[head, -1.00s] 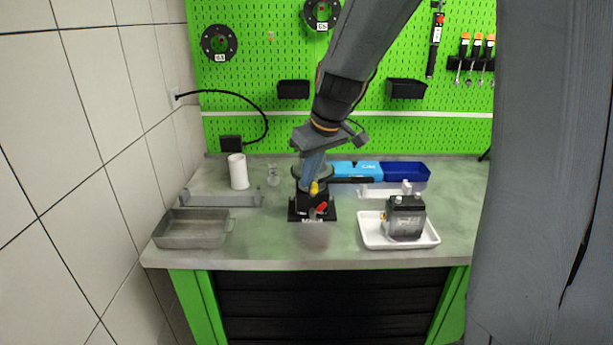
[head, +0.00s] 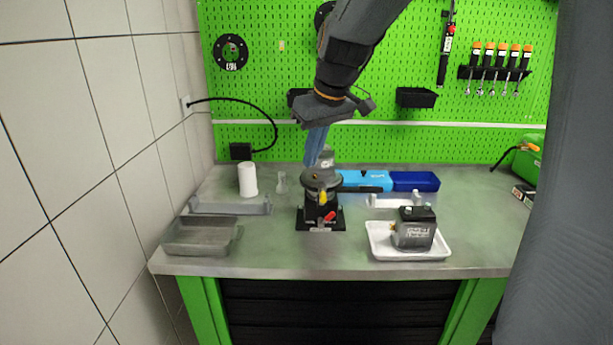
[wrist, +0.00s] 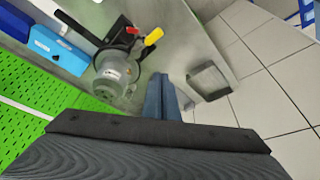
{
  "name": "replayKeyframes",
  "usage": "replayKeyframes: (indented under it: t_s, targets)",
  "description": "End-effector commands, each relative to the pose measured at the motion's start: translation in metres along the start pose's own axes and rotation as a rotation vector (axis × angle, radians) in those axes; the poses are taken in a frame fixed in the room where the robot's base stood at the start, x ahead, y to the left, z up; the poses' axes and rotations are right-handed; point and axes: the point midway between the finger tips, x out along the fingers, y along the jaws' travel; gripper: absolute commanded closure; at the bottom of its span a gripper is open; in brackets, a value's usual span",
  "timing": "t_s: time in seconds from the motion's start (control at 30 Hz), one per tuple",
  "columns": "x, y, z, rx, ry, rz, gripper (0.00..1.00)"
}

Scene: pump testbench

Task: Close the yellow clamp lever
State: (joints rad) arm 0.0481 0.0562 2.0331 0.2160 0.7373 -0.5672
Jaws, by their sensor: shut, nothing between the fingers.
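The black clamp fixture (head: 320,215) stands on the bench with a round grey pump part (head: 321,178) on top. It also shows in the wrist view, where the pump part (wrist: 115,72) faces me. The yellow clamp lever (head: 323,198) is on the front of the fixture and sticks outward in the wrist view (wrist: 153,37). A red lever (head: 330,217) is beside it. I cannot tell whether the yellow lever is fully closed. My gripper (head: 314,160) is shut and empty, above and behind the yellow lever. Its blue-grey fingers (wrist: 163,92) are apart from the lever.
A grey metal tray (head: 202,237) lies front left, a white cylinder (head: 247,180) back left. A white tray (head: 378,245) with a dark block (head: 414,230) is on the right.

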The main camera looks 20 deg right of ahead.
Motion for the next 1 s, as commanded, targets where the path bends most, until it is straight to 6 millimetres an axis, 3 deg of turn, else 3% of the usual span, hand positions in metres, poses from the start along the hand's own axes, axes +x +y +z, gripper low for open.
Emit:
replayKeyframes:
  t_s: [0.23, 0.67, 0.77, 0.83, 1.0]
  targets:
    - [-0.024, 0.008, -0.003, 0.003, 0.002, 0.001, 1.00]
    - [-0.027, 0.008, -0.003, 0.002, 0.000, 0.000, 1.00]
    - [-0.009, 0.003, 0.015, 0.035, -0.026, 0.004, 1.00]
    - [0.011, -0.003, 0.038, 0.078, -0.055, 0.011, 1.00]
    - [0.065, -0.024, 0.115, 0.206, -0.136, 0.041, 1.00]
